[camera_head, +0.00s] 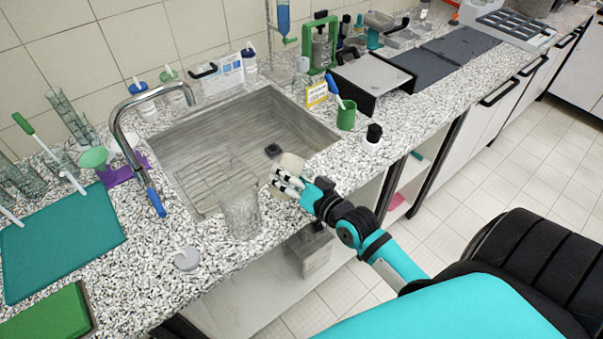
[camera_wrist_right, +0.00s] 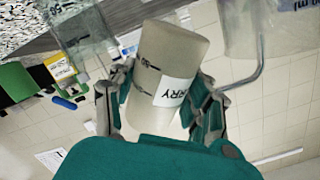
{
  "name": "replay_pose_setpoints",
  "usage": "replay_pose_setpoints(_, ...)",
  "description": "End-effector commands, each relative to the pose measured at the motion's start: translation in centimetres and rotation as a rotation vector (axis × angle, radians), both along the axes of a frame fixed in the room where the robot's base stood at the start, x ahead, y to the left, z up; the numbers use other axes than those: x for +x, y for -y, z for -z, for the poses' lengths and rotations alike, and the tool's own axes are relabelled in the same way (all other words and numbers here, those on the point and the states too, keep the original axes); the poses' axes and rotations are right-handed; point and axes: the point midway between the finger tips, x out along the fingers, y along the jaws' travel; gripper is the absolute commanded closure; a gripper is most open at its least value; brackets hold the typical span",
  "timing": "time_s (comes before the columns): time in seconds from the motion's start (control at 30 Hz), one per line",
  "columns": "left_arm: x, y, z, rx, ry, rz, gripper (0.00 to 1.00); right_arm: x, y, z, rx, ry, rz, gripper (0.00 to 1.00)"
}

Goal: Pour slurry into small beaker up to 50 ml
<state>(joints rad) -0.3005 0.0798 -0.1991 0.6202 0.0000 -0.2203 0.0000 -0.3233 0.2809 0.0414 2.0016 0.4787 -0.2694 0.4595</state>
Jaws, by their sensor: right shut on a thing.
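My right gripper (camera_head: 285,183) is shut on a beige slurry container (camera_head: 291,162) above the sink's front right edge. In the right wrist view the fingers (camera_wrist_right: 160,105) clasp the sides of this container (camera_wrist_right: 165,60), whose white label reads "RRY". It looks tilted in that view; its contents cannot be made out. A clear glass beaker (camera_head: 240,214) stands on the front counter edge, left of the gripper and apart from it. A clear vessel with an "ml" mark (camera_wrist_right: 270,30) shows at the wrist view's upper right. The level inside cannot be read. My left gripper is out of view.
The sink (camera_head: 250,135) lies behind, with a curved tap (camera_head: 118,115) at its left. A green cup (camera_head: 346,118) and a black-capped bottle (camera_head: 373,138) stand to the right.

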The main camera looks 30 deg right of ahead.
Motion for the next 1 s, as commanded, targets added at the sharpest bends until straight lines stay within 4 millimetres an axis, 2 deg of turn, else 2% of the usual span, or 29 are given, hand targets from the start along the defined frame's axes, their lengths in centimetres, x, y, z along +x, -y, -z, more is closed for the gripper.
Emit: replay_pose_setpoints(1.0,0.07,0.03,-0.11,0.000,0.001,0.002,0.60,0.07,0.12,-0.38,0.057,-0.017,0.000,0.89)
